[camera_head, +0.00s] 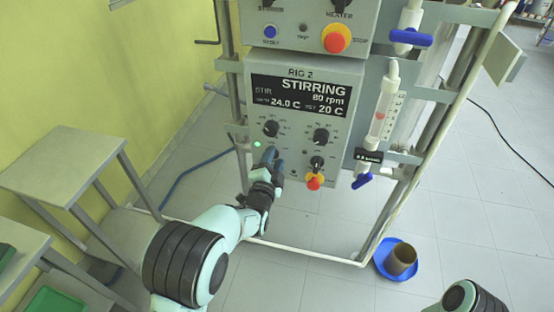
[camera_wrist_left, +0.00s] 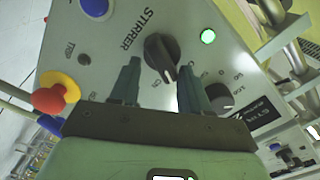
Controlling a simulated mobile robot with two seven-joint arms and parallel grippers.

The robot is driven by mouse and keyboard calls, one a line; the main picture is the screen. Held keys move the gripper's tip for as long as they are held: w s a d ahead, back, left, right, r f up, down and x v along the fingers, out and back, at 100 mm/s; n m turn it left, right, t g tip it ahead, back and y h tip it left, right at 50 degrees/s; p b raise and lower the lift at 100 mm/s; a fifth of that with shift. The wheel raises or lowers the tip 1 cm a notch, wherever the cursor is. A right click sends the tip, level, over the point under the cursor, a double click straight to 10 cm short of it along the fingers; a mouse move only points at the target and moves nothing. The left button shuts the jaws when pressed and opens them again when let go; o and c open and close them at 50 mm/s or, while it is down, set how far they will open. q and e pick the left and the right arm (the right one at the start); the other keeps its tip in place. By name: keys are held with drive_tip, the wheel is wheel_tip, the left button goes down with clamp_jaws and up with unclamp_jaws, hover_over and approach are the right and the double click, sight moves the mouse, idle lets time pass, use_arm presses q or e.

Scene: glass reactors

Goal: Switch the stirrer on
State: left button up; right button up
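The control box marked RIG 2 (camera_head: 345,95) has a lit display (camera_head: 300,92) reading STIRRING, 80 rpm, 24.0 C, set 20 C. The black STIRRER knob (camera_wrist_left: 161,57) shows in the left wrist view; in the head view my left gripper hides it. A green lamp (camera_wrist_left: 208,36) beside it is lit, also in the head view (camera_head: 257,144). My left gripper (camera_head: 272,157) is at the panel's lower left. In the wrist view its two fingers (camera_wrist_left: 158,75) stand apart on either side of the knob; I cannot tell whether they touch it. My right gripper is out of view.
Two more knobs (camera_head: 271,128) (camera_head: 321,136) sit above my gripper. A red and yellow stop button (camera_head: 313,181) and a black knob (camera_head: 317,163) are to its right. Another control box (camera_head: 305,20) is above. A blue dish (camera_head: 383,263) with a brown cup (camera_head: 403,259) is on the floor.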

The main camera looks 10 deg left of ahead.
use_arm(q)
drive_tip(key=shift+d, duration=0.3)
drive_tip(key=shift+s+r, duration=0.1)
drive_tip(key=shift+s, duration=0.05)
drive_tip(key=s, duration=1.3)
drive_tip(key=shift+a, duration=0.25)
